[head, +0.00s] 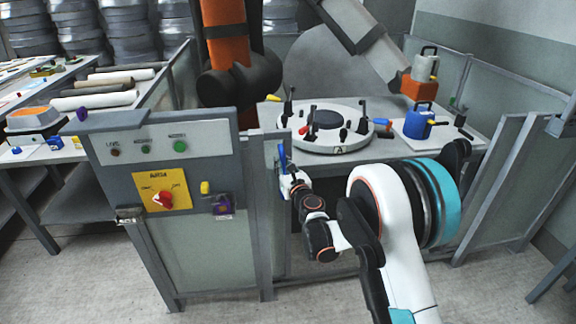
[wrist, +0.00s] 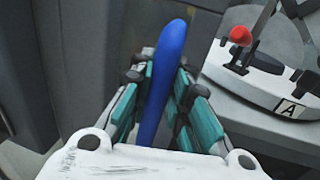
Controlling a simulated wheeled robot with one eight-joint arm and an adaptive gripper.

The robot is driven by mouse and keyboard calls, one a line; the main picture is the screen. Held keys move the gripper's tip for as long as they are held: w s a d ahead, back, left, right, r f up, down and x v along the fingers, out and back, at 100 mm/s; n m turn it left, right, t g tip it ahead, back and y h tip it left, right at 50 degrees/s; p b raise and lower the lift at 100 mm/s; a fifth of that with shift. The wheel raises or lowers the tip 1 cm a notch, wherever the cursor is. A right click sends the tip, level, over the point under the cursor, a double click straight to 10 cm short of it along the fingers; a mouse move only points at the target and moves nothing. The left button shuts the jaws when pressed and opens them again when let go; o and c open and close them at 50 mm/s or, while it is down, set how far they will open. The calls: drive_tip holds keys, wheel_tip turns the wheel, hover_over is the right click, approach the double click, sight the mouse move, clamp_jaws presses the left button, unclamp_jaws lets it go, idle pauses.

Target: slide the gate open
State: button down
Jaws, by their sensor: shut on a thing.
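The gate (head: 270,215) shows as a grey-framed narrow section just right of the control panel, with its blue upright handle (head: 282,155) near the top. My gripper (head: 287,178) reaches the handle from the front. In the wrist view, the teal-padded fingers of my gripper (wrist: 160,75) are shut on the blue handle (wrist: 170,45), one on each side, and its rounded top sticks out beyond them. My arm covers part of the space right of the gate in the head view, so the gate's lower right edge is partly hidden.
A control panel (head: 165,145) with a red knob on a yellow plate (head: 162,190) stands left of the gate. Behind is a table with a round white fixture (head: 325,128) and a blue tool (head: 418,122). Grey fence panels (head: 497,180) stand at right.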

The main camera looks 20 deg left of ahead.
drive_tip(key=c, duration=1.5)
unclamp_jaws()
drive_tip(key=v, duration=1.2)
